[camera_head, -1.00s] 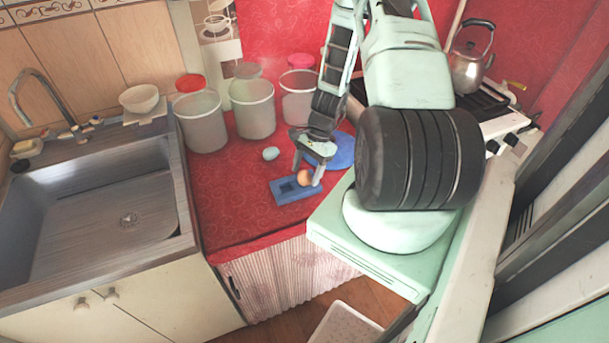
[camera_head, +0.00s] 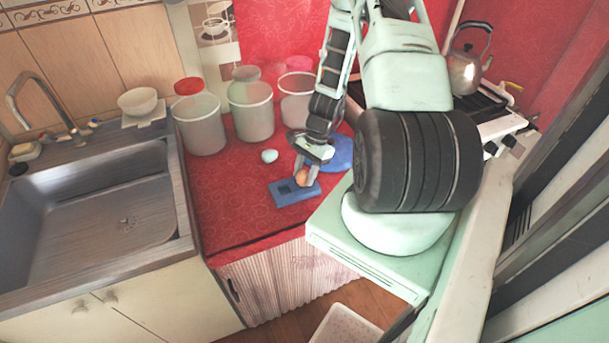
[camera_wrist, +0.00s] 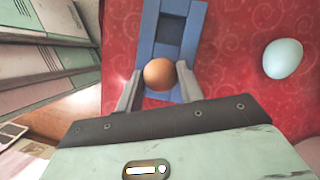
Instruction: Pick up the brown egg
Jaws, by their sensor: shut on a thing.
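The brown egg (camera_head: 302,178) is between the fingertips of my gripper (camera_head: 306,174), which is shut on it. In the wrist view the egg (camera_wrist: 159,74) sits between the two grey fingers of my gripper (camera_wrist: 158,88), over the near end of a blue rectangular holder. The blue holder (camera_head: 284,194) lies on the red counter, and its dark recess shows in the wrist view (camera_wrist: 168,32). I cannot tell whether the egg is still touching the holder.
A pale blue egg (camera_head: 269,156) lies on the red oilcloth (camera_head: 225,190), left of my gripper. A blue plate (camera_head: 338,154) is behind it to the right. Lidded canisters (camera_head: 251,112) stand at the back. A sink (camera_head: 95,215) is on the left and a kettle (camera_head: 467,70) on the stove.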

